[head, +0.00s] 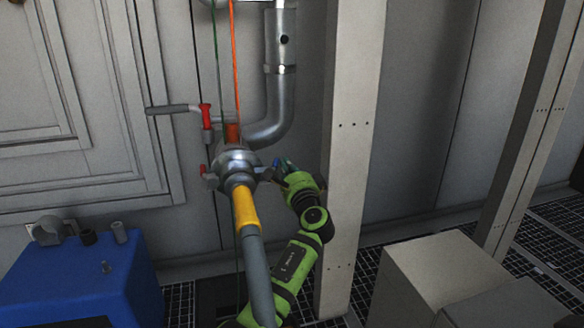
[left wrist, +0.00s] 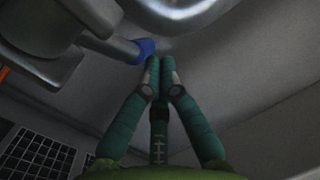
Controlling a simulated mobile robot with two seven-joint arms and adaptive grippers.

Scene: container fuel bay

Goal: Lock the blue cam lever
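The blue cam lever shows in the left wrist view as a grey arm with a blue tip (left wrist: 146,47), beside and just left of my fingertips. In the head view it is small and hard to separate from my fingers at the right side of the metal coupling (head: 236,162). My left gripper (head: 279,164) is right of the coupling. In the left wrist view its teal fingers (left wrist: 159,66) are drawn together at the tips, with nothing visible between them. Whether they touch the lever I cannot tell. My right gripper is not in view.
A grey hose with a yellow sleeve (head: 245,208) hangs below the coupling. A red-marked valve handle (head: 172,108) and a bent metal pipe (head: 280,85) are above. A pale post (head: 352,140) stands close right of my gripper. A blue box (head: 85,275) is lower left.

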